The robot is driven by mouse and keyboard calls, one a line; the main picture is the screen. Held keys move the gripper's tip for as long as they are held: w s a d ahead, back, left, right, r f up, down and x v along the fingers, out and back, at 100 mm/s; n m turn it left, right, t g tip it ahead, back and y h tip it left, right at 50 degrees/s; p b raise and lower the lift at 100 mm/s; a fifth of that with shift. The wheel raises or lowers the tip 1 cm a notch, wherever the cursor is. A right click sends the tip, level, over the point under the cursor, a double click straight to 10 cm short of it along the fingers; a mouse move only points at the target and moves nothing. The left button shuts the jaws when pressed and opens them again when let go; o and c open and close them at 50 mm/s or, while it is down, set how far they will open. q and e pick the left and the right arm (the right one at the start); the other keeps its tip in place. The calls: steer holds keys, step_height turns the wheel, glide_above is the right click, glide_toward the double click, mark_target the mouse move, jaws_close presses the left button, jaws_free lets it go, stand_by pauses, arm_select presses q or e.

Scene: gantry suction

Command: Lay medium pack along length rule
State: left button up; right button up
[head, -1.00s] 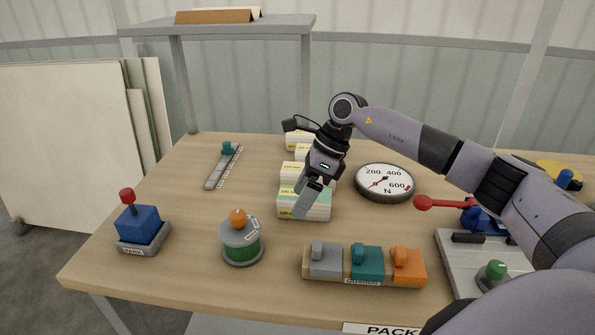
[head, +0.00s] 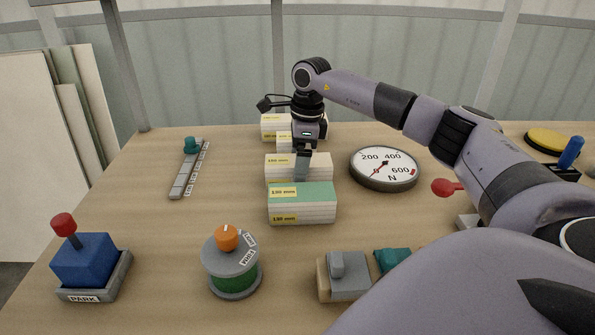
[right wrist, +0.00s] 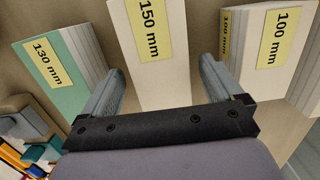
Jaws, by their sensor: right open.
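The length rule (head: 181,181), a grey bar with a teal knob at its far end, lies at the left of the table. Several packs lie in a row in mid-table. The nearest has a green top and reads 130 mm (head: 302,207); it also shows at left in the right wrist view (right wrist: 62,62). Behind it is the pale 150 mm pack (head: 280,168), which shows between the finger lines in the right wrist view (right wrist: 163,80). The 100 mm pack (right wrist: 275,40) is at right there. My right gripper (head: 302,168) is open above the 150 mm pack, fingers pointing down. My left gripper is out of view.
A dial gauge (head: 386,168) stands right of the packs. A green drum with an orange knob (head: 232,262) and the blue PARK lever block (head: 88,262) stand in front left. A guard block (head: 343,277) is at front. Table between rule and packs is clear.

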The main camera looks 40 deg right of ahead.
steer(key=shift+w+a+f, duration=0.15)
steer(key=shift+f, duration=1.15)
steer(key=c, duration=1.3)
steer(key=shift+r, duration=0.1)
